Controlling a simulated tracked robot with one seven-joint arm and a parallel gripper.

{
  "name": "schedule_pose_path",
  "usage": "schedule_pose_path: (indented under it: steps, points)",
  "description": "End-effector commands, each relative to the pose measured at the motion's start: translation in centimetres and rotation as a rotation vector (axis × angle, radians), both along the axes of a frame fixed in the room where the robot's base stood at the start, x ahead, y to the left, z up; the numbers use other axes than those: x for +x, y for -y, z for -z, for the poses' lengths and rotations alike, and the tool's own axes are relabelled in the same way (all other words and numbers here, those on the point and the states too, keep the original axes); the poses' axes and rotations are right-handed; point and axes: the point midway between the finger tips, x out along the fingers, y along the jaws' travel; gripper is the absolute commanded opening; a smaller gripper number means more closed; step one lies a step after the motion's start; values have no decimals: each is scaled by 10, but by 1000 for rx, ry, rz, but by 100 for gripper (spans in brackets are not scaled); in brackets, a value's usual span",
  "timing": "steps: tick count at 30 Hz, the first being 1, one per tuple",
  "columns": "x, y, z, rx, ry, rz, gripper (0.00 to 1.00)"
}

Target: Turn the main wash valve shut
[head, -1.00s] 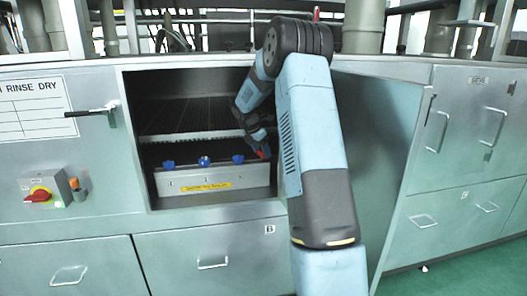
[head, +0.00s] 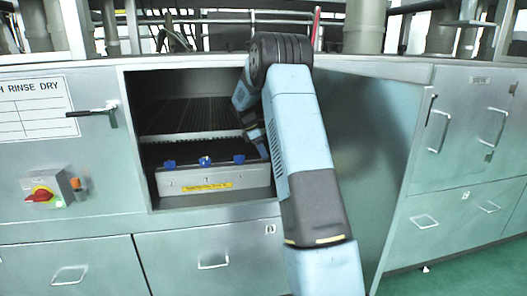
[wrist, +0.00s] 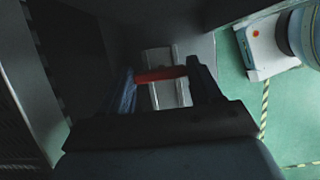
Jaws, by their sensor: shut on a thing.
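A red handle (wrist: 160,74), which looks like that of the main wash valve, lies crosswise between the fingers of my gripper (wrist: 164,75) in the wrist view. The fingers are on both ends of the red part, and the gripper is shut on it. The pipe or body behind the handle is dim and I cannot make it out. In the head view my gripper (head: 262,146) is inside the open cabinet at its right side, partly behind my own arm. The red handle is hidden there.
The metal box (head: 208,180) in the cabinet carries blue knobs (head: 204,161) and a yellow label. A grating (head: 190,116) lies above it. The open door (head: 366,150) stands right of my arm. A red rotary switch (head: 40,195) is on the front at left.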

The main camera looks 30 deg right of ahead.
Motion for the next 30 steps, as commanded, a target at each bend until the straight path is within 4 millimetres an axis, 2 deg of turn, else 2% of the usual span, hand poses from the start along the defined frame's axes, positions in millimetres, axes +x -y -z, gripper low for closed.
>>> schedule_pose_path:
  steps: [10,11,18,26,30]
  points:
    - [-3,-3,4,6,-13,4,33]
    - [-3,-3,4,6,-12,3,67]
    - [-2,-1,2,3,-7,2,89]
    - [-1,-1,0,2,-3,2,89]
    - [1,-5,-9,1,-1,1,89]
